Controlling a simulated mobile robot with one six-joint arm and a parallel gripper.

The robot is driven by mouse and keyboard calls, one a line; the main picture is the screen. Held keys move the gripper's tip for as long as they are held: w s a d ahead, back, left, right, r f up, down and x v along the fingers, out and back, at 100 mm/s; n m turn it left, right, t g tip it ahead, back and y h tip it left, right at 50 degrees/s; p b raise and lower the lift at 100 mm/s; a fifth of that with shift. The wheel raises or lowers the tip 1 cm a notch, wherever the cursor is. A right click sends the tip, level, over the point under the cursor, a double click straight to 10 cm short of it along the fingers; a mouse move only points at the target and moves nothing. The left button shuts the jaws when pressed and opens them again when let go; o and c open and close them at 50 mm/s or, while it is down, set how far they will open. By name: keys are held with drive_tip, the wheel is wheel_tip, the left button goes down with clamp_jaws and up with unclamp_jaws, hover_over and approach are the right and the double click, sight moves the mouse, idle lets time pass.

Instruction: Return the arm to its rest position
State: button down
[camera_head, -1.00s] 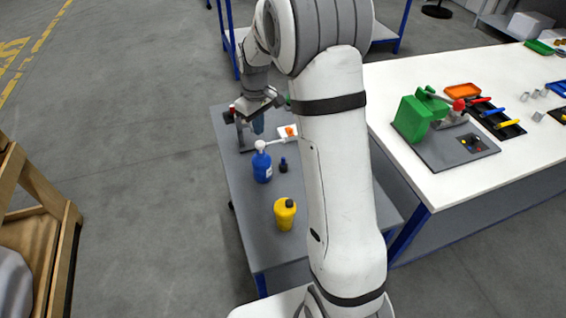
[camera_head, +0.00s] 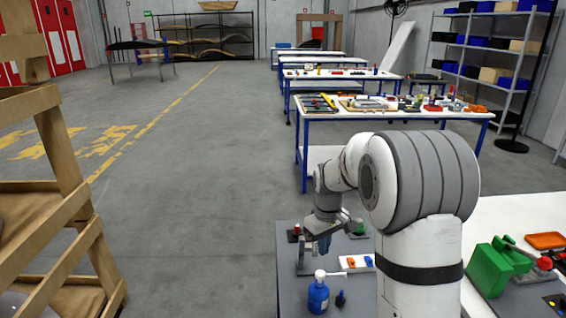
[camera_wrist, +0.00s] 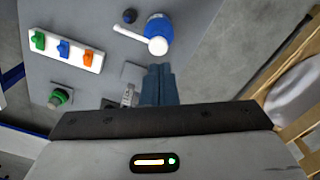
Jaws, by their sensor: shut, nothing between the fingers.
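My arm reaches up and forward over the grey side table (camera_head: 287,262) in the head view. My gripper (camera_head: 325,243) hangs above the far part of that table, pointing down. In the wrist view its blue-grey fingers (camera_wrist: 158,84) are together with nothing between them. A blue bottle with a white nozzle (camera_head: 318,293) stands on the table nearer than the gripper. It also shows in the wrist view (camera_wrist: 160,27), beyond the fingertips and apart from them.
A white strip with coloured clips (camera_head: 356,263) and a small dark bottle (camera_head: 340,299) are on the table. A green machine (camera_head: 497,268) stands on the white bench at right. A wooden rack (camera_head: 70,200) is at left. Open floor lies between.

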drive_tip(key=s+r+m+t, duration=0.25)
drive_tip(key=s+r, duration=0.65)
drive_tip(key=s, duration=0.6)
drive_tip(key=s+m, duration=0.3)
drive_tip(key=s, duration=0.9)
drive_tip(key=shift+s+r+t, duration=0.2)
drive_tip(key=shift+s+t, duration=0.1)
drive_tip(key=shift+t, duration=0.05)
